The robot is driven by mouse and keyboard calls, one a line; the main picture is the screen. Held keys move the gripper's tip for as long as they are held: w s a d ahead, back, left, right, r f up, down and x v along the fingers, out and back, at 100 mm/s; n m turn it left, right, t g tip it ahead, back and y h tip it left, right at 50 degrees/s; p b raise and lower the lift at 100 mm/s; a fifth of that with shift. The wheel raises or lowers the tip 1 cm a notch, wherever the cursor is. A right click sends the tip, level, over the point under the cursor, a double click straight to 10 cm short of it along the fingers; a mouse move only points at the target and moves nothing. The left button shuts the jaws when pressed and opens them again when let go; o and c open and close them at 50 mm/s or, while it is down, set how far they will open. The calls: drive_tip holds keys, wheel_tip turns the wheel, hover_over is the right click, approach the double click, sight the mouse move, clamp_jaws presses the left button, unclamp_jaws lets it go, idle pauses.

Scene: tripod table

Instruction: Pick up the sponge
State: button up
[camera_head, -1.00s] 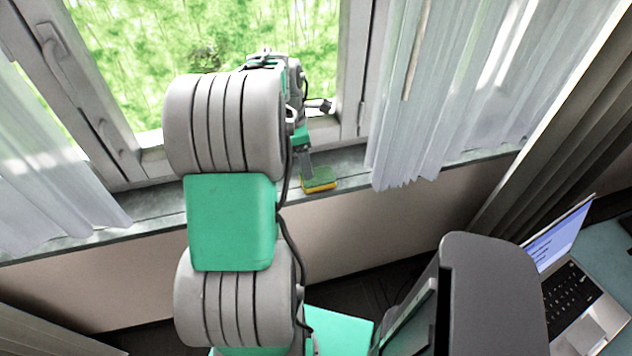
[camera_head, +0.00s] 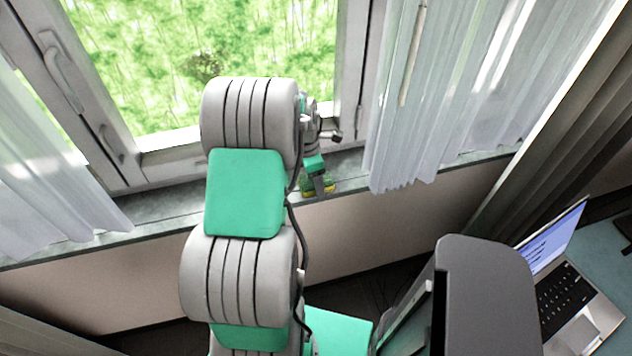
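The sponge (camera_head: 330,189), green on top and yellow below, lies on the grey windowsill (camera_head: 349,171) near its front edge. My gripper (camera_head: 319,190) points down at the sponge, and its finger covers the sponge's middle. Parts of the sponge show on both sides of the finger. I cannot tell whether the finger touches the sponge, and the second finger is not clearly visible. My arm hides part of the sill to the left.
The window frame (camera_head: 349,90) stands behind the sill. A white curtain (camera_head: 410,130) hangs just right of the sponge, and another (camera_head: 60,180) hangs at the left. A laptop (camera_head: 570,290) sits on a desk at the lower right.

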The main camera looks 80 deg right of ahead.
drive_tip(key=c, duration=1.1)
drive_tip(key=shift+o, duration=0.2)
drive_tip(key=shift+r+b, duration=0.3)
drive_tip(key=shift+r, duration=0.3)
drive_tip(key=s+a+r+b, duration=0.2)
drive_tip(key=s+a+r, duration=0.1)
drive_tip(key=a+r, duration=0.8)
drive_tip(key=a, duration=0.2)
drive_tip(key=shift+s+a+r, duration=0.2)
drive_tip(key=shift+a+r, duration=0.1)
drive_tip(key=shift+r, duration=0.1)
